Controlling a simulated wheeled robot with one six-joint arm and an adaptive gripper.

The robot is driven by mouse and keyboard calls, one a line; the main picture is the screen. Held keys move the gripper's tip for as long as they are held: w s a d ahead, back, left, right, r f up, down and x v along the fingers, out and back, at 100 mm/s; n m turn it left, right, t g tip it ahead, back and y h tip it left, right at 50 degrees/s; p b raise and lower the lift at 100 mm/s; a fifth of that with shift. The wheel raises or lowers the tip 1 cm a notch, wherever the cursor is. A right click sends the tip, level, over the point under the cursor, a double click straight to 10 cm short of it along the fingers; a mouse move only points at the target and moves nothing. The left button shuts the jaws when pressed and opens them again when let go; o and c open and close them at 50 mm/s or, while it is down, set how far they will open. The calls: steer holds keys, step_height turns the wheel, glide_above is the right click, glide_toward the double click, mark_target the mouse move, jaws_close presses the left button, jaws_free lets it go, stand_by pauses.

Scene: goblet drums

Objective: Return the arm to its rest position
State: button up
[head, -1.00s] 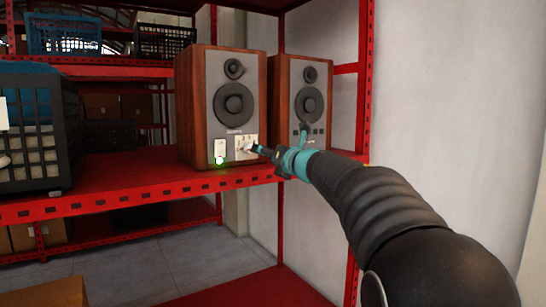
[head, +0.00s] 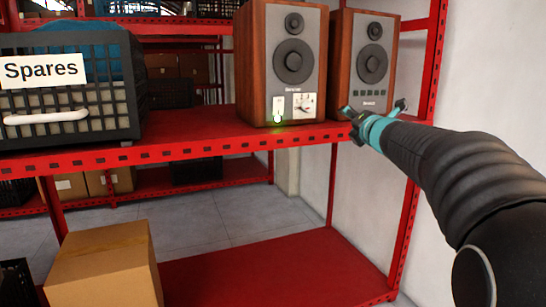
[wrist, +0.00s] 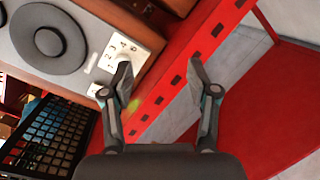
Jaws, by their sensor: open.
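My gripper (head: 372,112) is open and empty in front of the shelf edge, just right of and apart from the left speaker in the head view. In the wrist view, my gripper's two fingers (wrist: 160,78) are spread, with the red shelf edge behind them. The left wooden speaker (head: 279,62) has a small switch and a dial plate (head: 303,106) low on its front, with a green glow under the switch. The numbered dial plate (wrist: 122,52) also shows in the wrist view, partly behind the left finger.
A second speaker (head: 362,65) stands to the right on the red shelf (head: 190,128). A dark crate labelled Spares (head: 100,116) sits at left. A cardboard box (head: 105,265) is below. A red upright (head: 416,150) and white wall (head: 490,75) bound the right side.

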steer(key=s+d+f+m+g+h, duration=0.25)
steer(key=d+f+m+h, duration=0.35)
steer(key=m, duration=0.3)
steer(key=s+f+m+g+p, duration=0.1)
steer(key=s+f+m+g, duration=0.4)
steer(key=s+f+m, duration=0.6)
steer(key=s+a+f+m+g+y+p, duration=0.1)
steer(key=s+a+f+m, duration=0.1)
steer(key=s+a, duration=0.3)
steer(key=s+a+f+m+g+y+p, duration=0.1)
steer(key=s+a, duration=0.4)
steer(key=s, duration=0.9)
steer(key=s+a+f+m+g+y+p, duration=0.2)
steer(key=s+a+f+m, duration=0.1)
steer(key=s, duration=0.7)
steer(key=a+f, duration=0.1)
steer(key=a, duration=0.1)
steer(key=shift+a+m+g, duration=0.3)
steer(key=shift+m+g, duration=0.05)
steer(key=shift+m, duration=0.05)
